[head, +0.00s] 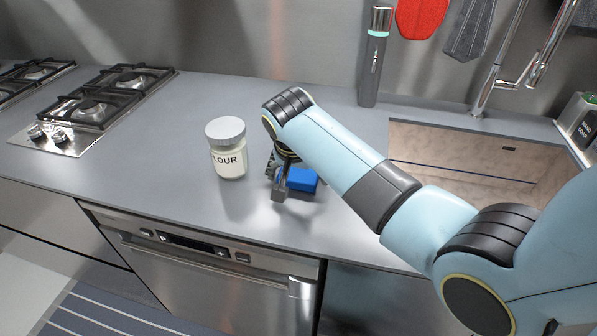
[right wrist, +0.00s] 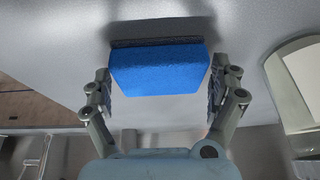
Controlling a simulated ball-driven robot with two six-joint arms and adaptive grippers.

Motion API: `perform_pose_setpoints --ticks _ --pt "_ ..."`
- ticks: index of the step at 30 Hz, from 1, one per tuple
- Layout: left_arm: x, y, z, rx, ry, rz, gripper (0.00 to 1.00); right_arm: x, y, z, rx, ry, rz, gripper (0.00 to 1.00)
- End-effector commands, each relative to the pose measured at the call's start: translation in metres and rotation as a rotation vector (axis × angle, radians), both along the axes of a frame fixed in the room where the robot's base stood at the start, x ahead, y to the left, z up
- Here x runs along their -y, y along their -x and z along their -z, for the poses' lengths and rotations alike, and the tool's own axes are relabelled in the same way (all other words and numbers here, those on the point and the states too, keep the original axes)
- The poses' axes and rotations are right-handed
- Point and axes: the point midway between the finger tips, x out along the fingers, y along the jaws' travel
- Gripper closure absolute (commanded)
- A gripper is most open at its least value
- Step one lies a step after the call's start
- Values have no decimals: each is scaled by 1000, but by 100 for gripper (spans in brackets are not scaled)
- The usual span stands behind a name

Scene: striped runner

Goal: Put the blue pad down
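The blue pad (head: 299,180) rests on the grey counter, to the right of the flour jar and partly hidden by my right gripper. In the right wrist view, the blue pad (right wrist: 160,70) has a dark layer along its far edge. My right gripper (head: 281,186) is low over the counter at the pad. In the right wrist view, the fingers of my right gripper (right wrist: 160,82) stand on either side of the pad, with narrow gaps showing between fingers and pad. The gripper looks open around it. My left gripper is not in view.
A flour jar (head: 227,148) stands close left of the gripper. A gas hob (head: 92,108) is at the left and a sink (head: 470,160) at the right. A dark flask (head: 374,60) stands by the back wall. The counter between hob and jar is clear.

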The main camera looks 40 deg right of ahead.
Motion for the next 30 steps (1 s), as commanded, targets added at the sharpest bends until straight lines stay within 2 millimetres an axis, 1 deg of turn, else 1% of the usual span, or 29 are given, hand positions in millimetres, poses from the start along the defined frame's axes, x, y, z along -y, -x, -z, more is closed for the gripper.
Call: perform_pose_setpoints --ticks 8,11,14,24,27,30 --pt "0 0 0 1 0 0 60 0 0 0 0 0 0 0" --pt "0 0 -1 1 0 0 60 -1 1 -5 0 0 0 0" --pt "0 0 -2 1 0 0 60 -5 3 -18 3 0 0 0" --pt "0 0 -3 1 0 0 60 -25 24 -86 4 -2 0 0" --pt "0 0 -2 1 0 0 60 -29 28 -100 2 -1 0 0" --pt "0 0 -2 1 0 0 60 -32 31 -109 1 -1 0 0"
